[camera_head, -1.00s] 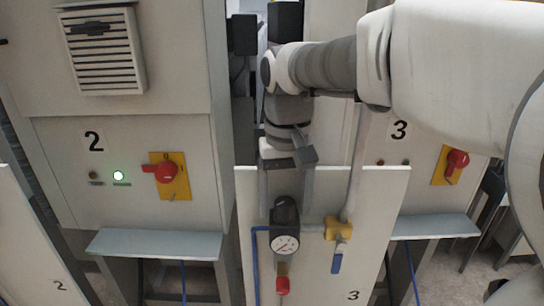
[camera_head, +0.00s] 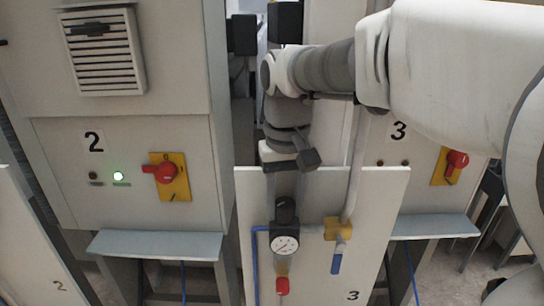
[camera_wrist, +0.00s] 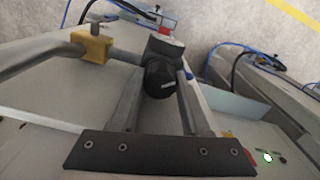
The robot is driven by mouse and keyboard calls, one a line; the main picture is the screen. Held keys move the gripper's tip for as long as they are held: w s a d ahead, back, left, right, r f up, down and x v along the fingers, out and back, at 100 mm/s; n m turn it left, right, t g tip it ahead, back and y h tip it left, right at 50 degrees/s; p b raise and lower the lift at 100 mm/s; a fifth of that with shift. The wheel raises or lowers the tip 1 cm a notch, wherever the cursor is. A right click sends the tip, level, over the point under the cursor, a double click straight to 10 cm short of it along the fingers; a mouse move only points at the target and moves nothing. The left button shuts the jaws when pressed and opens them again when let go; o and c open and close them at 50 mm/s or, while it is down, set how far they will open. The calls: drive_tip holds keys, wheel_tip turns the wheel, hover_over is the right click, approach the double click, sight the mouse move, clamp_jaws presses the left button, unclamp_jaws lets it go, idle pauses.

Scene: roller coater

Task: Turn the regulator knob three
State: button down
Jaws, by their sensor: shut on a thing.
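The black regulator knob (camera_head: 286,208) sits on top of the regulator, above its round white gauge (camera_head: 285,245), on the white panel (camera_head: 385,195) marked 3. My gripper (camera_head: 286,199) reaches down from above and is shut on the knob, with one finger on each side. In the wrist view the knob (camera_wrist: 159,80) shows a small white mark on its top and sits between the fingertips of my gripper (camera_wrist: 163,76). The fingers hide part of the knob's sides.
A yellow valve body (camera_head: 338,229) with a blue lever (camera_head: 337,263) is just right of the regulator. A grey pipe rises from it, close to my gripper. A red fitting (camera_head: 282,286) hangs below the gauge. Cabinet 2 (camera_head: 75,215) stands at left with a lit green lamp (camera_head: 118,176).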

sight(285, 202)
drive_tip(key=shift+n, duration=0.4)
drive_tip(key=shift+c, duration=1.9)
unclamp_jaws()
wheel_tip(285, 202, up, 18)
drive_tip(key=p, duration=0.2)
drive_tip(key=shift+f+p, duration=0.25)
drive_tip(key=shift+p, duration=0.15)
drive_tip(key=s+d+f+m+t, duration=0.1)
drive_tip(key=s+d+f+t, duration=0.1)
drive_tip(key=s+d+f, duration=0.3)
drive_tip(key=s+d+f+m+t, duration=0.2)
drive_tip(key=s+d+f, duration=0.3)
drive_tip(key=s+f, duration=0.3)
wheel_tip(285, 202, down, 4)
drive_tip(key=shift+d+r+t, duration=0.1)
drive_tip(key=shift+d+t, duration=0.1)
drive_tip(key=shift+t, duration=0.6)
